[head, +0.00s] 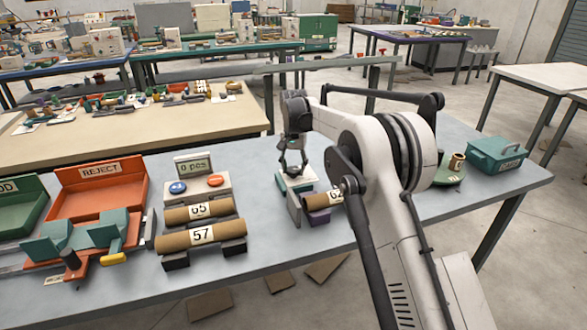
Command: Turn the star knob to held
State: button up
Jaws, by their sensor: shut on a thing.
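My gripper (292,166) points down over a small teal and white fixture (296,183) in the middle of the blue-grey table. It is shut on a small part at the top of this fixture. The part's place fits the star knob, but the fingers cover it and its shape and turn position cannot be made out. A brown tube with a white number label (322,199) lies beside the fixture, partly hidden behind my arm.
Left of the fixture stand a counter with blue and red buttons (195,181) and tubes marked 65 (190,212) and 57 (195,236) on cradles. A red REJECT tray (100,184) and teal clamp (85,238) are further left. A teal box (497,154) sits right.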

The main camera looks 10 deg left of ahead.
aim_at(294, 169)
jog(key=o, duration=1.1)
jog(key=shift+o, duration=0.2)
notch_tip(294, 169, up, 12)
